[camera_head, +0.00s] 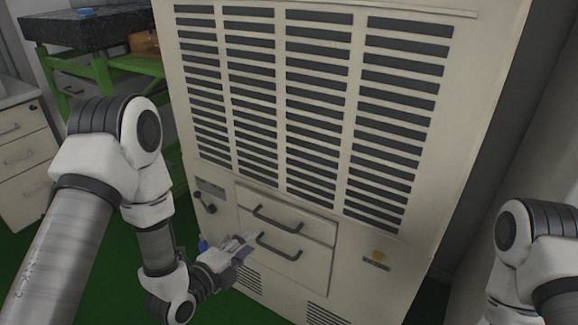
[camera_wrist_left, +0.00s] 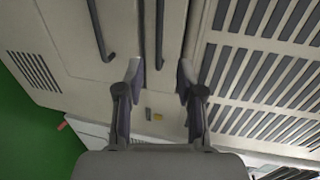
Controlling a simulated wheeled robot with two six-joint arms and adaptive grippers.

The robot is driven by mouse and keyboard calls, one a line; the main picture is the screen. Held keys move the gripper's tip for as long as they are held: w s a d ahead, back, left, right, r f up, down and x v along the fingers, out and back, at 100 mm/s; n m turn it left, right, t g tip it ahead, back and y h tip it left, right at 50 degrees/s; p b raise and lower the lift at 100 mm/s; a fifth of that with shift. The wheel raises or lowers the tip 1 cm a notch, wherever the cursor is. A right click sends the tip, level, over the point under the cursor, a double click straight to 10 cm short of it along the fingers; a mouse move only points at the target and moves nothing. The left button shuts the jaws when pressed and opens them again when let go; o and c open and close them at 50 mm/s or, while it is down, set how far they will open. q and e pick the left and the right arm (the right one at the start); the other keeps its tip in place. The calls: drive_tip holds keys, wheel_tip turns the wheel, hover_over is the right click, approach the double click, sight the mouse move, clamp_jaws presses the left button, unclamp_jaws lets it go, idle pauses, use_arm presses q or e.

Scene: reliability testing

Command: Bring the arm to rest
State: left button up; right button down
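My left arm (camera_head: 155,235) comes in from the left and bends down in front of a large cream cabinet. Its gripper (camera_head: 242,248) is near the cabinet's lower left, by two drawer fronts with dark handles. The upper handle (camera_head: 277,218) and lower handle (camera_head: 279,248) show in the head view. Whether a finger touches the cabinet cannot be told. Part of my right arm (camera_head: 530,255) shows at the right edge; its gripper is out of view.
The cabinet has slatted vents (camera_head: 315,100) above, a dark knob (camera_head: 205,203) and a yellow button (camera_head: 379,255). A green-framed bench with a dark top (camera_head: 85,33) and a white drawer unit (camera_head: 22,160) stand at the left. Green floor (camera_head: 110,280) shows below.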

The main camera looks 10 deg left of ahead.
use_arm(q)
drive_tip(key=s+a+f+n+g+y, duration=0.1)
drive_tip(key=s+f+n+g+y, duration=0.2)
drive_tip(key=s+f, duration=0.5)
drive_tip(key=s+f+n+g, duration=0.35)
drive_tip(key=s+f, duration=0.25)
drive_tip(key=f, duration=0.4)
drive_tip(key=s+a+f+n+g+y, duration=0.1)
drive_tip(key=s+a+f+n+g, duration=0.1)
drive_tip(key=s+n+g, duration=0.35)
drive_tip(key=s+a+f+n+g+y, duration=0.1)
drive_tip(key=s+a+f+n+g, duration=0.15)
drive_tip(key=s+n, duration=0.6)
wheel_tip(320, 180, up, 20)
drive_tip(key=n+p, duration=0.2)
drive_tip(key=p, duration=1.8)
drive_tip(key=shift+d, duration=0.4)
